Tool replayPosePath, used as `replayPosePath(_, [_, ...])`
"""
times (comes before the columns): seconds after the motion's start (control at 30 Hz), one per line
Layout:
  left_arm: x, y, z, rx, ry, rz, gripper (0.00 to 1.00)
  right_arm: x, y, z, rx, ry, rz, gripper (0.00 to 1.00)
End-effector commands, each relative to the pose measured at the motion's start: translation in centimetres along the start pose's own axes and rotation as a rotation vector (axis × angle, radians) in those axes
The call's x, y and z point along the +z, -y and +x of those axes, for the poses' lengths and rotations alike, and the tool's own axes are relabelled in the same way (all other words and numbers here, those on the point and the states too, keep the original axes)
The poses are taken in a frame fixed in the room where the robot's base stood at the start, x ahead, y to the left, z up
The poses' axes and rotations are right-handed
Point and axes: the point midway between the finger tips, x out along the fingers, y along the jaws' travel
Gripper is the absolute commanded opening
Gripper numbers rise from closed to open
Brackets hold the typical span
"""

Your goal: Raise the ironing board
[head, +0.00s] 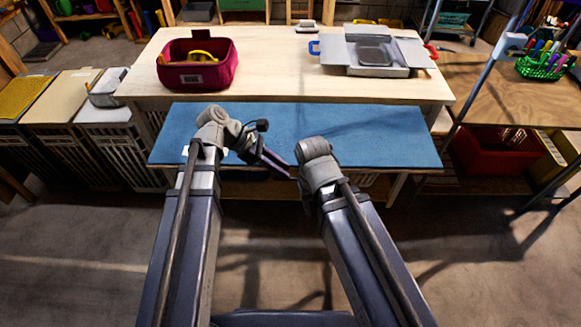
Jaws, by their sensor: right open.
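The ironing board appears to be the long flat blue surface (390,135) in front of the wooden table, lower than its top. My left arm reaches in over the board, and my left gripper (272,158) is a dark shape near the board's front middle. Its jaws are too small and overlapped to read. My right arm ends over the board's front edge, and my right gripper (303,183) is mostly hidden behind its own wrist; it is open. I cannot tell whether either gripper touches the board. The board's legs and underside are largely hidden.
The wooden table (270,80) behind holds a magenta bin (218,73) and a grey tray-like item (395,50). Lidded hampers (95,135) stand at left. A wooden bench (500,103) with a green basket (543,67) stands at right, a red crate (490,155) beneath it. Floor shows in front.

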Motion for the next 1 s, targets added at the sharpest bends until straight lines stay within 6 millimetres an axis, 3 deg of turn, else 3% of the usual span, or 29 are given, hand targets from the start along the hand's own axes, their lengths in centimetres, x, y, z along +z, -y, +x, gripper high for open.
replayPosePath(0.2, [0.1,-0.1,-1.9,0.001,0.0,0.0,0.27,0.1,-0.1,-1.4,0.0,0.0,0.0,0.5])
replayPosePath(0.8, [0.0,0.1,-1.9,-0.002,-0.005,0.01,0.27,0.1,-0.1,-1.4,0.0,0.0,0.0,0.5])
replayPosePath(0.87, [0.1,0.4,-1.7,-0.008,-0.023,0.046,0.27,0.1,-0.1,-1.6,0.0,0.0,0.0,0.5])
replayPosePath(1.0, [0.0,2.1,-0.5,-0.055,-0.137,0.277,0.27,0.1,-0.2,-2.5,0.0,0.0,0.0,0.5])
